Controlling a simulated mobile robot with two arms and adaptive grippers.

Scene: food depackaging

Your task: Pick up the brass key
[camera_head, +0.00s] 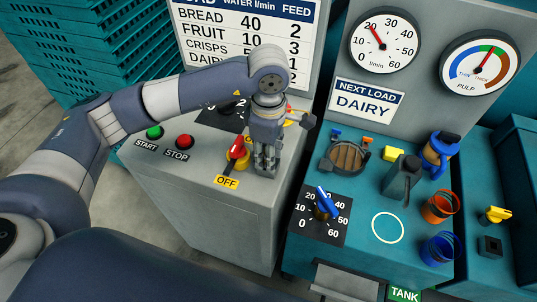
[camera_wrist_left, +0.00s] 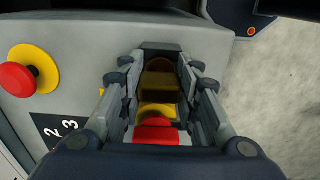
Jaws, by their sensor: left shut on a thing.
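My left gripper (camera_head: 266,168) points down at the top of the grey cabinet, just right of the red OFF switch. In the left wrist view its two fingers (camera_wrist_left: 162,75) are closed on a dull brass-coloured piece (camera_wrist_left: 160,84), which appears to be the brass key. Only a small part of that piece shows, and I cannot tell whether it touches the cabinet. In the head view the fingers hide it. My right gripper is out of view.
The red switch (camera_head: 236,148) stands close left of my left gripper. Red and yellow parts (camera_wrist_left: 157,130) also show between the fingers. A red stop button (camera_wrist_left: 18,79) is nearby.

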